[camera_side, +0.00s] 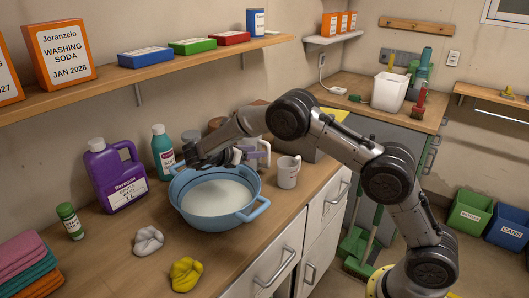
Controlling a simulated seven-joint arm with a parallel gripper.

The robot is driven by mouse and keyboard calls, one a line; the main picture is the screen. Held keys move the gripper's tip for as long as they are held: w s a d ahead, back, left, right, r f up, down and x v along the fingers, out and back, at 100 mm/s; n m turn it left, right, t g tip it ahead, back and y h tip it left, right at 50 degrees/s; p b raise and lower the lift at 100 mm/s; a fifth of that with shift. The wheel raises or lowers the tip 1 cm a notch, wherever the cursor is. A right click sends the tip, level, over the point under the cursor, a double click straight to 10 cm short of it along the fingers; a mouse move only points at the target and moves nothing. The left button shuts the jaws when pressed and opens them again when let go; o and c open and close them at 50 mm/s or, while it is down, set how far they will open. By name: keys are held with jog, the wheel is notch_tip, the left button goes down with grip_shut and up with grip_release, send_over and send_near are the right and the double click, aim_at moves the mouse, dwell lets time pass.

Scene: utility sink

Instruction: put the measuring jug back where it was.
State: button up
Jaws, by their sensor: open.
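A white jug (288,172) with a handle and faint markings, which looks like the measuring jug, stands upright on the wooden counter just right of the blue basin (252,214). My gripper (207,160) is open above the back left part of the basin, apart from the jug and to its left. The basin holds a pale, milky liquid (216,197). Behind the basin, a pale lilac-handled item (262,150) is partly hidden by my arm; I cannot tell what it is.
A purple bottle (117,178), a teal bottle (162,150) and a small green bottle (69,220) stand left of the basin. A white cloth (148,240) and a yellow cloth (186,274) lie in front. A shelf (110,88) with boxes runs above. Folded towels (28,262) lie at left.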

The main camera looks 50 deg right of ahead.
jog(key=w+a+r+n+t+y, duration=0.2)
jog(key=w+r+n+t, duration=0.2)
jog(key=r+n+t, duration=0.4)
jog(key=w+a+r+n+t+y, duration=0.1)
jog(key=w+r+n+t, duration=0.25)
jog(key=r+n, duration=0.45)
jog(key=s+a+r+n+t+y, duration=0.55)
jog(key=a+r+n+y, duration=0.2)
jog(key=r+n, duration=0.4)
jog(key=s+a+f+n+g+y, duration=0.2)
jog(key=s+a+n+y, duration=0.1)
jog(key=s+n, duration=0.5)
jog(key=s+a+f+n+g+y, duration=0.2)
jog(key=s+a+f+n, duration=0.15)
jog(key=s+n, duration=0.4)
jog(key=s+d+f+n+g, duration=0.1)
jog(key=s+f+n+g, duration=0.1)
jog(key=s, duration=0.5)
jog(key=s+d+f+n+g+h, duration=0.1)
jog(key=s+d+f+n+g, duration=0.1)
jog(key=s+f+n, duration=0.3)
jog(key=s+d+f+n+g+h, duration=0.1)
jog(key=s+f+n, duration=0.3)
jog(key=s, duration=0.5)
jog(key=shift+s+d+f+n+g, duration=0.3)
jog(key=shift+s+n+g, duration=0.1)
jog(key=shift+g, duration=0.3)
jog(key=shift+r, duration=0.1)
